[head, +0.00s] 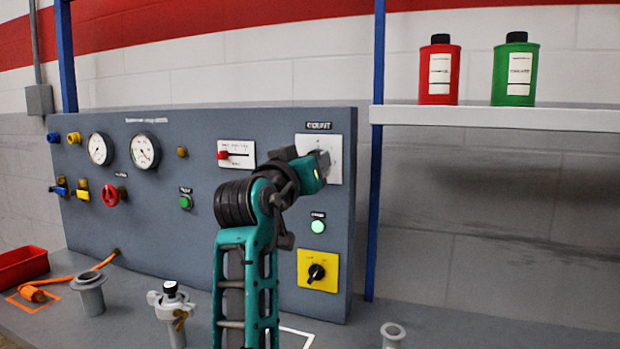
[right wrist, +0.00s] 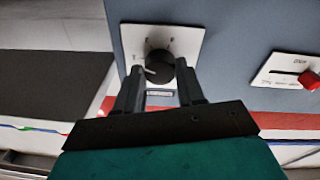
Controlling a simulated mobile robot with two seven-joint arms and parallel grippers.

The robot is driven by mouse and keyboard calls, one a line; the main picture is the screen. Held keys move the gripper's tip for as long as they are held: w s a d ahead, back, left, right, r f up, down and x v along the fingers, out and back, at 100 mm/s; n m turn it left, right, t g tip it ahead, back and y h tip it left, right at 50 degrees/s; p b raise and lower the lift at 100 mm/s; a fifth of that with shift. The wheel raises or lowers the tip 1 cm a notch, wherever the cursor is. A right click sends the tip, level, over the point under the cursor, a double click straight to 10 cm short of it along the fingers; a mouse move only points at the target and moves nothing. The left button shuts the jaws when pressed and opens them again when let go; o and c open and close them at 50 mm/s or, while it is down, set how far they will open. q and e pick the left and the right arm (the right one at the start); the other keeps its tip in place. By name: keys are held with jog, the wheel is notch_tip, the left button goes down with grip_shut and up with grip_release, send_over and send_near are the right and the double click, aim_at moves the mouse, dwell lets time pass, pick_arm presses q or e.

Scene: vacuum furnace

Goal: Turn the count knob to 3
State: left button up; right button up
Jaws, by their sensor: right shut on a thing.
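The count knob (right wrist: 160,66) is a round black knob on a white square plate (head: 335,145) under a COUNT label (head: 319,126) on the grey panel. My right gripper (right wrist: 160,84) is shut on the knob, with one finger on each side of it in the right wrist view. That view is upside down relative to the panel, and in it a pale mark on the knob points left. The scale marks are too small to read. In the head view my right gripper (head: 318,165) covers the knob and part of the plate. My left gripper is out of view.
A slider with a red handle (head: 224,154) is left of the plate. Gauges and valves fill the panel's left. Bottles (head: 440,70) stand on the right shelf.

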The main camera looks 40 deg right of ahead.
pick_arm(q)
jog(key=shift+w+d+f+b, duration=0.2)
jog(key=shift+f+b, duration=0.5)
jog(key=shift+b, duration=0.25)
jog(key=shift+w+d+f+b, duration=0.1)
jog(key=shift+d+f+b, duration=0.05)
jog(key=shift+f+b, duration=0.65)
pick_arm(e)
jog(key=shift+w+m+g, duration=0.1)
jog(key=shift+m+g, duration=0.3)
jog(key=shift+m, duration=3.7)
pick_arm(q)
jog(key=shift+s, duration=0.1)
pick_arm(e)
jog(key=o, duration=1)
jog(key=shift+o, duration=0.2)
